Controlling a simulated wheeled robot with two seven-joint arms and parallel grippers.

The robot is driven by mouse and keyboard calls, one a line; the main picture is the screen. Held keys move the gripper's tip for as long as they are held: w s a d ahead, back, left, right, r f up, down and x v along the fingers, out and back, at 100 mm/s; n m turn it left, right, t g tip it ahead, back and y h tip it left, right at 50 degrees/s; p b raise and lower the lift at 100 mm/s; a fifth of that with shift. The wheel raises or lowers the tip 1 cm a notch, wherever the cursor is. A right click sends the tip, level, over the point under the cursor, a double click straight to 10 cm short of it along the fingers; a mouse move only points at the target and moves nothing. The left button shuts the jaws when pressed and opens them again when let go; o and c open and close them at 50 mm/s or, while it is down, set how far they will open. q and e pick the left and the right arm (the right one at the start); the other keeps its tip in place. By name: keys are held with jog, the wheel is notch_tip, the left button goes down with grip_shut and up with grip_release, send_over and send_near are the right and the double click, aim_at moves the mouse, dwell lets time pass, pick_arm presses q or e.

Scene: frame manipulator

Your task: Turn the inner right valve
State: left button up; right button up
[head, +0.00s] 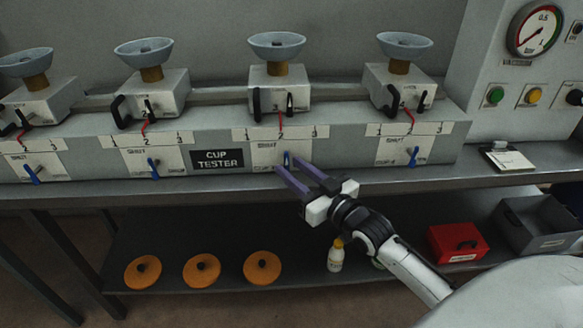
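The inner right valve (287,157) is a small blue lever on the front of the cup tester, on the white plate of the third station from the left. It points roughly upright. My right gripper (287,167) reaches it from the lower right. Its two purple fingers are apart, with a visible gap, and their tips are at the lever, one on each side of its lower part. I cannot tell whether they touch it. The fingers hide part of the plate. My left gripper is not in view.
Other blue levers sit at the far left (32,174), inner left (154,169) and far right (414,156). Clamps and cups (277,42) stand above. The lower shelf holds orange discs (202,271), a bottle (335,256), a red box (456,243) and a grey bin (541,224).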

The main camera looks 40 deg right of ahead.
jog(key=shift+w, duration=0.5)
grip_shut()
